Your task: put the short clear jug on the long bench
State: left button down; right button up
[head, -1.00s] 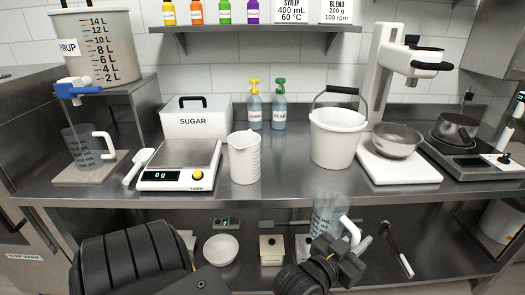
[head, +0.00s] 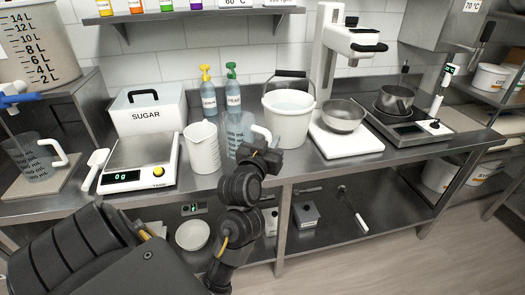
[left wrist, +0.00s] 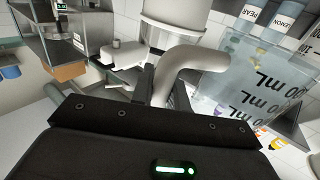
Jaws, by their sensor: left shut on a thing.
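My left gripper (head: 262,155) is shut on the white handle of a short clear jug (head: 236,134) with dark mL marks. The jug is upright at the front of the long bench (head: 240,190), between a white jug and a white bucket. I cannot tell whether its base touches the bench top. In the left wrist view the clear jug (left wrist: 250,92) fills the right side, its handle running into the gripper (left wrist: 168,92). My right gripper is out of view.
A white jug (head: 202,148) and a bucket (head: 289,120) stand close on either side. A scale (head: 138,165), sugar box (head: 147,110), bottles (head: 232,92) and mixer stand (head: 340,140) crowd the bench. Another clear jug (head: 32,158) stands at the left.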

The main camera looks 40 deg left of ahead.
pick_arm(q)
jog(key=w+a+f, duration=0.2)
jog(key=w+f, duration=0.1)
jog(key=f, duration=0.1)
jog(key=w+a+f+p, duration=0.1)
jog(key=w+a+f, duration=0.1)
jog(key=w+f, duration=0.2)
jog(key=w+a+f, duration=0.2)
jog(key=w+f, duration=0.1)
jog(key=w, duration=0.1)
jog(key=shift+a+f, duration=0.3)
jog(key=shift+f, duration=0.5)
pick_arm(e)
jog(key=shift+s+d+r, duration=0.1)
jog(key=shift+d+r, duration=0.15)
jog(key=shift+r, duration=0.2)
pick_arm(q)
jog(key=c, duration=1.4)
grip_release()
jog(key=shift+f, duration=0.15)
jog(key=shift+o, duration=0.2)
